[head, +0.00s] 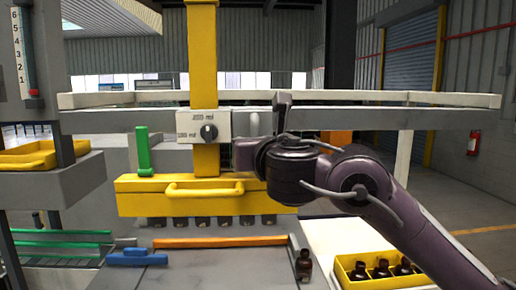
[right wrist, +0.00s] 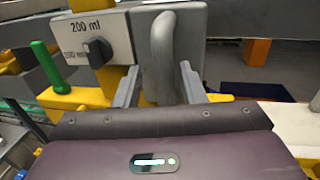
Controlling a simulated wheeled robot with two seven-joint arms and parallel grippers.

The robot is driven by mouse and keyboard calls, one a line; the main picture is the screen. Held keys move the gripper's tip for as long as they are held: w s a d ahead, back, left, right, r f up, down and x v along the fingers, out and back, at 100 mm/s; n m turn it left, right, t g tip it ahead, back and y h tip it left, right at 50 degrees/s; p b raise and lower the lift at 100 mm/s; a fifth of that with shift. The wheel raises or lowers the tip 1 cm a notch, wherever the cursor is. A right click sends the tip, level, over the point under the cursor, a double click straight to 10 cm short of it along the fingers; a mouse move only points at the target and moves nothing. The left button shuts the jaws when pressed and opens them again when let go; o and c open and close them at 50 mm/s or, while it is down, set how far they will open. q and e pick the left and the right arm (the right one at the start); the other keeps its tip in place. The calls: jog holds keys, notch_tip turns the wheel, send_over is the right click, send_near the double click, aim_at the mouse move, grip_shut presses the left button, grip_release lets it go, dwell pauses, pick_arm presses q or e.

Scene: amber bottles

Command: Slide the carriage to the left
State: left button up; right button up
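The carriage is a yellow upright (head: 203,60) on a grey horizontal rail (head: 350,118). It bears a pale box with a dark knob (head: 208,132), marked 200 ml, and a wide yellow head (head: 140,200) with a front handle and several dark nozzles. A rounded grey handle (right wrist: 163,50) stands right of the knob in the right wrist view. My right gripper (right wrist: 159,72) has its fingers apart on either side of this grey handle, with gaps visible. My left gripper is out of view.
A yellow crate (head: 345,274) of amber bottles stands at lower right, with a single bottle (head: 304,266) beside it. A green lever (head: 143,150) rises from the yellow head's left side. A grey column with a yellow tray (head: 30,158) stands at left.

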jog(key=v, duration=0.6)
jog(key=shift+s, duration=0.3)
jog(key=shift+a, duration=0.1)
